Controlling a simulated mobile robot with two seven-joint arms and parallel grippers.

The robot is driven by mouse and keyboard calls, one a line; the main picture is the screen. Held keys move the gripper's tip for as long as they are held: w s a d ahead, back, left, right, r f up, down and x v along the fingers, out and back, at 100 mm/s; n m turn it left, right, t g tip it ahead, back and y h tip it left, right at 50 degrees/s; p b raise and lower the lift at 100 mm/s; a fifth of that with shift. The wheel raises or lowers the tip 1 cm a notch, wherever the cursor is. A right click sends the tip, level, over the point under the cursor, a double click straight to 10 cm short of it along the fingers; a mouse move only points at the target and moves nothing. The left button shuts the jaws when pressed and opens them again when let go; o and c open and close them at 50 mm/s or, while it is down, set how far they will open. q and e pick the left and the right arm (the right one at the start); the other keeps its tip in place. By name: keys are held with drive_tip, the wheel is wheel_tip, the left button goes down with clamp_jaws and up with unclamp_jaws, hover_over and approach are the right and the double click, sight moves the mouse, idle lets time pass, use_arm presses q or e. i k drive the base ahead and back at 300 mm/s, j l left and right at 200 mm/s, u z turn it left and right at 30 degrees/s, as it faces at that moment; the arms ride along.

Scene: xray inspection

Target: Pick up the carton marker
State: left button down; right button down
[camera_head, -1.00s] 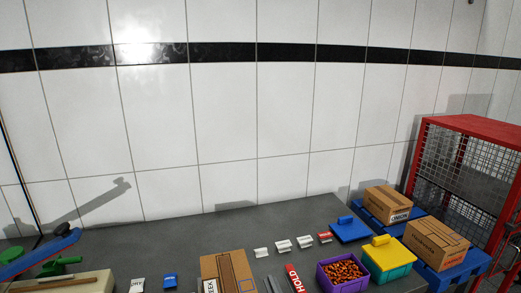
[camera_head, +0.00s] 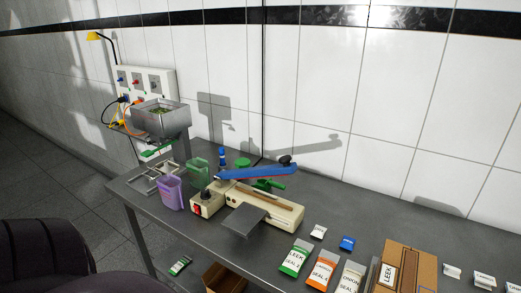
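I cannot tell for certain which thing is the carton marker. A flat brown carton (camera_head: 412,262) lies at the lower right of the table, with a white card reading LEEK (camera_head: 387,276) on its left part. Small white folded cards, one left of the carton (camera_head: 319,231) and others to its right (camera_head: 453,271), stand on the table. A small blue block (camera_head: 347,243) sits beside the carton. Neither of my grippers is in view.
On the grey table (camera_head: 345,205) stand a cream sealing machine with a blue lever (camera_head: 258,173), a purple cup (camera_head: 171,193), and LEEK (camera_head: 294,258) and orange (camera_head: 321,271) packets. A metal basin (camera_head: 162,117) is behind. Dark rounded shapes fill the lower left.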

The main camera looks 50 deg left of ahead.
sight(221, 150)
drive_tip(key=u, duration=1.85)
drive_tip(key=z, duration=1.25)
drive_tip(key=u, duration=1.2)
drive_tip(key=i+j+z, duration=0.1)
drive_tip(key=j, duration=0.25)
drive_tip(key=i+j, duration=0.25)
drive_tip(key=j, duration=0.15)
drive_tip(key=i+j+z, duration=0.15)
drive_tip(key=j, duration=0.25)
